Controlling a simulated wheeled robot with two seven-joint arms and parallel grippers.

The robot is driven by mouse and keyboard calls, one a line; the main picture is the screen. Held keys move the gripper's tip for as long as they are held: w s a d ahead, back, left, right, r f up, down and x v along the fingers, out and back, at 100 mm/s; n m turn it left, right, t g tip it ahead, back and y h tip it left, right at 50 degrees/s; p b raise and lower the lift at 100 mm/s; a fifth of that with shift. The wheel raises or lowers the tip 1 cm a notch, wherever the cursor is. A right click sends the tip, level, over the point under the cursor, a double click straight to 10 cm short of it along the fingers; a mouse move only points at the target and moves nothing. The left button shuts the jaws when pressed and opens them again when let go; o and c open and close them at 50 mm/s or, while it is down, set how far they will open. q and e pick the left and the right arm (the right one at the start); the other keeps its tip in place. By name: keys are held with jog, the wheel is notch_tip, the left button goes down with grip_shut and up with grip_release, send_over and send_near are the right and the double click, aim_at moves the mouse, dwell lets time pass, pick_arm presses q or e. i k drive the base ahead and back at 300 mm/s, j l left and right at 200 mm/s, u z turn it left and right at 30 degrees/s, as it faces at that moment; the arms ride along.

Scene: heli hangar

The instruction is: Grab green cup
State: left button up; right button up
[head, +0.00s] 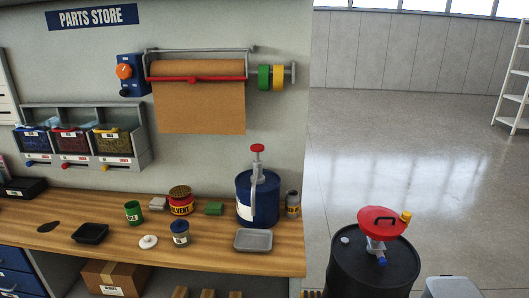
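A green cup (133,213) with a pale label stands upright on the wooden workbench (210,254), left of the middle. Its open top faces up and nothing covers it. A white round lid-like piece (148,242) lies just in front of it. Neither of my grippers shows in the head view.
A blue drum with a pump (257,198) and a grey tray (253,240) stand right. A black barrel (374,265) stands beside the bench.

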aim_at(134, 213)
jog(key=i+j, duration=0.25)
jog(key=i+j+u, duration=0.2)
jog(key=i+u, duration=0.55)
jog(key=i, duration=0.3)
